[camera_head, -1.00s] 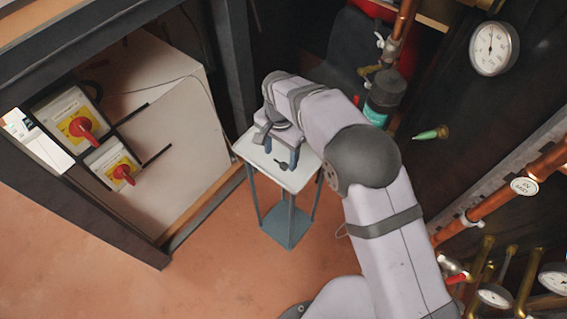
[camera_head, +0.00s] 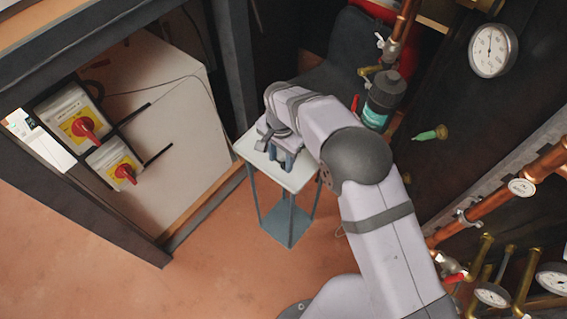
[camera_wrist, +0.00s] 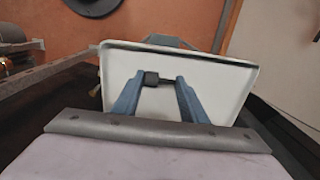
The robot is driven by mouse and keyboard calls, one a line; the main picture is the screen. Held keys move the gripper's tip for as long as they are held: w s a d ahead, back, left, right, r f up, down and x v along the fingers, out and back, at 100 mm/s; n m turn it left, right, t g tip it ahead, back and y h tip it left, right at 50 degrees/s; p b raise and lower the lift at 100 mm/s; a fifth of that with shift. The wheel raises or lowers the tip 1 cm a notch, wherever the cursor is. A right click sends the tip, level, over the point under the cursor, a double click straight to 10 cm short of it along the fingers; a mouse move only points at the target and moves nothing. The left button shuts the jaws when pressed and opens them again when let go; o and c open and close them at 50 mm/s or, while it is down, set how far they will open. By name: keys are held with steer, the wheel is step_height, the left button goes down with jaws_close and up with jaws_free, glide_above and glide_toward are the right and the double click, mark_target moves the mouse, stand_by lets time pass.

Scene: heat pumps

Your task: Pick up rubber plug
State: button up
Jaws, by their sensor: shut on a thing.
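The rubber plug (camera_wrist: 152,79) is a small dark piece between the two blue fingertips in the wrist view. My gripper (camera_wrist: 160,82) is shut on it, over the white top of a small stand (camera_wrist: 225,82). In the head view my gripper (camera_head: 282,160) points down at the stand's top (camera_head: 297,178). The plug cannot be made out there, hidden by the fingers. I cannot tell whether the plug still touches the stand's top.
Two red rotary switches on yellow plates (camera_head: 86,128) are at the left. A dark bottle with a teal label (camera_head: 383,98) stands behind my arm. Copper pipes (camera_head: 500,198) and gauges (camera_head: 493,50) line the right. Orange floor around the stand is clear.

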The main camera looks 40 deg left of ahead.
mark_target(281, 163)
steer(key=shift+r, duration=0.15)
step_height(281, 163, up, 10)
steer(key=b, duration=0.2)
steer(key=w+d+f+n+h, duration=0.1)
steer(key=d, duration=0.1)
steer(key=w+d+f+n+h, duration=0.1)
steer(key=w+d+f, duration=0.1)
steer(key=d, duration=0.1)
steer(key=w+d+f+h, duration=0.1)
steer(key=d, duration=0.1)
steer(key=shift+w+d+f+n+t+b, duration=0.25)
steer(key=shift+d+f+n+t+b, duration=0.05)
steer(key=shift+d+n+t+b, duration=0.1)
steer(key=w+d+r+n+t+h+b, duration=0.15)
steer(key=w+d+n+t+h, duration=0.25)
steer(key=w+n+t, duration=0.55)
steer(key=a+r+n+t+y, duration=0.1)
steer(key=a+t, duration=0.1)
steer(key=a+r+n+t+y, duration=0.1)
steer(key=a+n+t+y, duration=0.1)
steer(key=t, duration=0.1)
steer(key=a+r+n+t+y, duration=0.1)
steer(key=a+t+y, duration=0.1)
steer(key=shift+w+r+n+t, duration=0.1)
steer(key=shift+r+n+t, duration=0.15)
steer(key=shift+r, duration=0.05)
steer(key=shift+f+b, duration=0.15)
steer(key=shift+b, duration=0.15)
